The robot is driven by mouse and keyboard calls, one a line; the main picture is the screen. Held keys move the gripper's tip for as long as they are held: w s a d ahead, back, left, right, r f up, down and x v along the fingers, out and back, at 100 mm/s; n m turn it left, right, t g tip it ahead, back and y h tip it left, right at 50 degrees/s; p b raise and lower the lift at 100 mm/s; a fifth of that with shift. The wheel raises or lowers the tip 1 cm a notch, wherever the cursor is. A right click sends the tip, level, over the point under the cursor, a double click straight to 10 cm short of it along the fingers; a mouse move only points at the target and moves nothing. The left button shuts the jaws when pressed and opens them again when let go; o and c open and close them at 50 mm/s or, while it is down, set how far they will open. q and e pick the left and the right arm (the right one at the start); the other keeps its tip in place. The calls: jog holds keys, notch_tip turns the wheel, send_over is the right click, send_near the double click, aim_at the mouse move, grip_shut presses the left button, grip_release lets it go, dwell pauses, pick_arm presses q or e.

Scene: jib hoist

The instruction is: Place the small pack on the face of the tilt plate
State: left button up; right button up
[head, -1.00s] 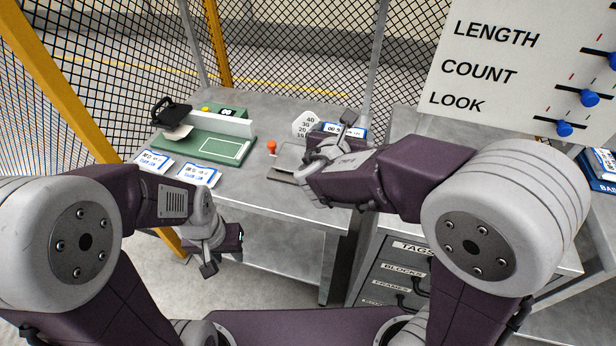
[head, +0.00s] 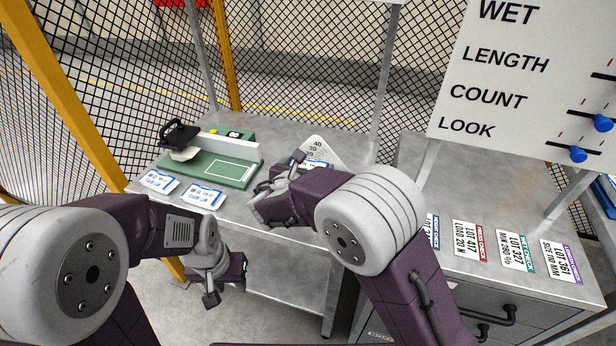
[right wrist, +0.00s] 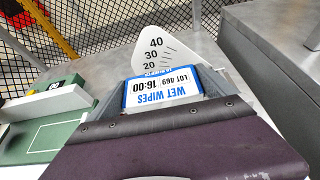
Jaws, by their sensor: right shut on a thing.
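Only a sliver of the pack (head: 319,164) shows in the head view. The white angle scale (head: 320,147), marked 40 and 30, stands just behind the pack and also shows in the right wrist view (right wrist: 163,50). The tilt plate's face is mostly hidden by my right gripper. My left gripper (head: 226,282) is open and empty, low before the bench.
A green station (head: 190,168) with a white outlined rectangle stands left on the bench. Two flat packs (head: 203,196) lie in front of it. Lot cards (head: 512,247) lie on the right cabinet top, below a sign board with blue sliders (head: 578,155).

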notch_tip(320, 180, down, 4)
jog(key=shift+r+b, duration=0.25)
jog(key=shift+b, duration=0.3)
jog(key=shift+f, duration=0.2)
jog(key=o, duration=1)
jog(key=shift+r+p, duration=0.3)
jog(key=shift+r, duration=0.05)
jog(key=p+v, duration=0.1)
jog(key=v, duration=1.1)
jog(key=shift+f, duration=0.1)
